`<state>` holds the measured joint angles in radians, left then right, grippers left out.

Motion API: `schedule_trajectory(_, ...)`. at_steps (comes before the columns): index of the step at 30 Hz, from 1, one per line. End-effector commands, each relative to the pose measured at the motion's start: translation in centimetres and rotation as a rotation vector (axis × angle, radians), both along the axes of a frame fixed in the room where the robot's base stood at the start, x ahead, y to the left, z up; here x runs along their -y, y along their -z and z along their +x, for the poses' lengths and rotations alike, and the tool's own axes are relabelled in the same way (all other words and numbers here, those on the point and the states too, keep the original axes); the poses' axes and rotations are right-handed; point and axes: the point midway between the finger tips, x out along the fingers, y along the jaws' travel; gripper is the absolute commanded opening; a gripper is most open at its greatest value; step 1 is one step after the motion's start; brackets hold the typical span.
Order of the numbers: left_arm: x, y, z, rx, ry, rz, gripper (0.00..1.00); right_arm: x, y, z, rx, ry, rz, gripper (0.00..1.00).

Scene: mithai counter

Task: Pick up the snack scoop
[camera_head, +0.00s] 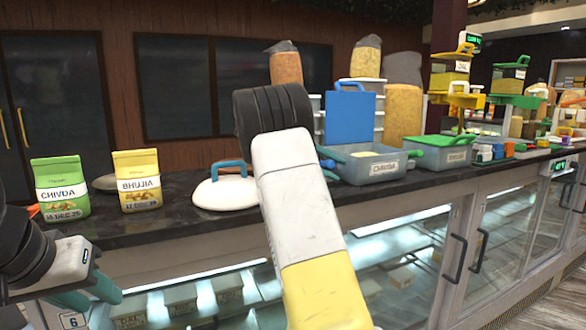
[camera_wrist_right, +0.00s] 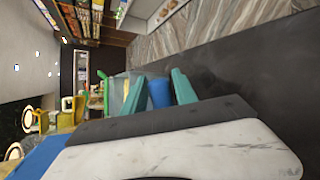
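The snack scoop is hard to single out. A blue handle (camera_head: 327,163) shows at the left side of the open CHIVDA bin (camera_head: 372,166), and I cannot tell whether it is the scoop's.
CHIVDA (camera_head: 62,188) and BHUJIA (camera_head: 137,180) packets stand on the dark counter at left. A white lid with a blue handle (camera_head: 222,190) lies beside my right arm. A green-lidded bin (camera_head: 440,154) stands to the right. The glass case (camera_head: 400,265) is below.

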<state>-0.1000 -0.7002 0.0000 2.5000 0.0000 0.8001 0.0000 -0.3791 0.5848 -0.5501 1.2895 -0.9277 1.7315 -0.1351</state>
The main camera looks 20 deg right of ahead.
Motion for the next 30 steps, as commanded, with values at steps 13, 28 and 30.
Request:
schedule_trajectory(13, 0.0, 0.0, 0.0, 0.0, 0.0, 0.0, 0.36, 1.5, 0.7, -0.6, 0.001, -0.001, -0.001, 0.26)
schedule_trajectory(28, 0.0, 0.0, 0.0, 0.0, 0.0, 0.0, 0.36, 1.4, 0.1, -0.6, 0.003, -0.001, -0.001, 0.0)
schedule_trajectory(30, 0.0, 0.0, 0.0, 0.0, 0.0, 0.0, 0.36, 1.4, -0.9, -0.6, 0.004, 0.0, -0.002, 0.0)
